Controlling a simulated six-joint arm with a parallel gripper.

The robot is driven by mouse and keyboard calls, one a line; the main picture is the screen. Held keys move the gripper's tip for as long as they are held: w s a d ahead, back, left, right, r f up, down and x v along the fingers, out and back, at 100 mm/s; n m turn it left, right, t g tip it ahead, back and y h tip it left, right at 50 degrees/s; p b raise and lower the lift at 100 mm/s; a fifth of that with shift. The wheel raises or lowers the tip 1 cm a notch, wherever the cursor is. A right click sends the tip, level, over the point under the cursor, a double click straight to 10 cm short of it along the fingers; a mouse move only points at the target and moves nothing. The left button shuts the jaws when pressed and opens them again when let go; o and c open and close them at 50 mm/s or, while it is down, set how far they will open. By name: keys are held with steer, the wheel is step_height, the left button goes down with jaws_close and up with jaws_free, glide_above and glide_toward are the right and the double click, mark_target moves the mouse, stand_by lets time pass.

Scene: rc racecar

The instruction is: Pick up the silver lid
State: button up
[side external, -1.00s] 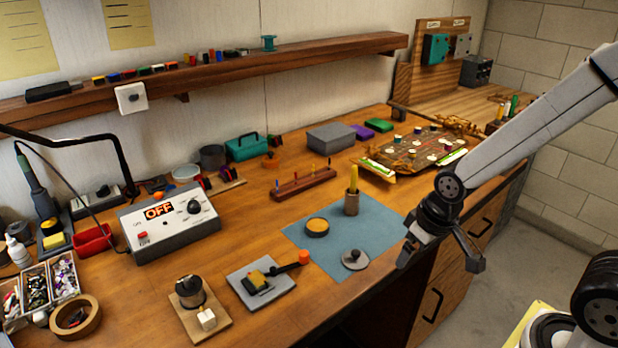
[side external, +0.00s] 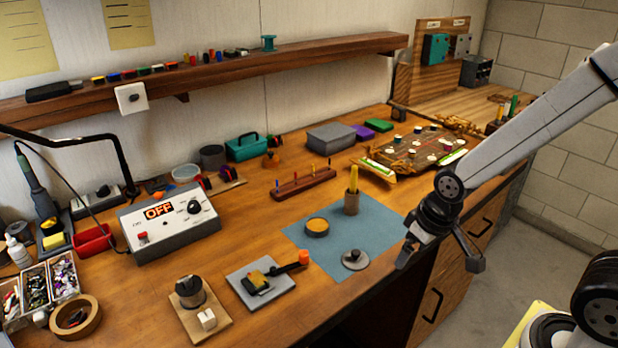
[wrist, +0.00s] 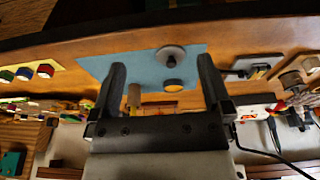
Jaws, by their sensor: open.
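The silver lid (side external: 355,259) is a small round disc with a dark knob on top. It lies on the front part of the blue mat (side external: 382,222), and it also shows in the wrist view (wrist: 171,56) beyond my fingertips. My gripper (side external: 440,264) is open and empty, to the right of the lid and apart from it, by the bench's front edge. In the wrist view its two fingers (wrist: 160,82) stand wide apart with the mat beyond them. A round tin with a yellow top (side external: 317,227) sits on the mat behind and left of the lid.
A cup holding yellow sticks (side external: 351,202) stands upright on the mat's back part. Left of the mat is a grey plate with an orange-ended tool (side external: 262,282). A wooden rack (side external: 303,182) stands behind. Mat space right of the lid is clear.

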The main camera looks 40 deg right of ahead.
steer(key=n+g, duration=0.3)
steer(key=n, duration=1.5)
glide_above(357, 251)
steer(key=shift+d+f, duration=0.15)
steer(key=shift+f, duration=1.2)
steer(key=shift+f, duration=0.15)
steer(key=shift+f, duration=1.2)
steer(key=shift+f, duration=2.6)
